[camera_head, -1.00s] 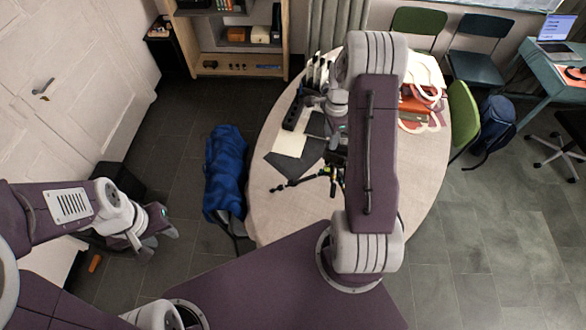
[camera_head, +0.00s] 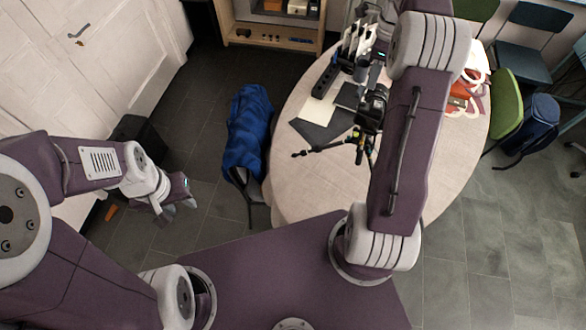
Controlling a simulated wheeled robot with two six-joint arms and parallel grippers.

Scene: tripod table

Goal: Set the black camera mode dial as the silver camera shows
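A black camera (camera_head: 373,105) sits on a small tripod (camera_head: 358,146) on the round table (camera_head: 300,185). Its mode dial is too small to make out. I cannot pick out the silver camera with certainty; a small grey object (camera_head: 362,69) lies just behind the black camera. My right gripper (camera_head: 380,56) is over the table beyond the black camera, mostly hidden by its own arm, so its fingers cannot be read. My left gripper (camera_head: 178,208) hangs over the floor left of the table, its fingers apart and empty.
A black power strip (camera_head: 325,79), a pale sheet (camera_head: 315,110) and a dark mat (camera_head: 325,129) lie at the table's left. Red and white items (camera_head: 466,95) are at its right. The table's near left is clear.

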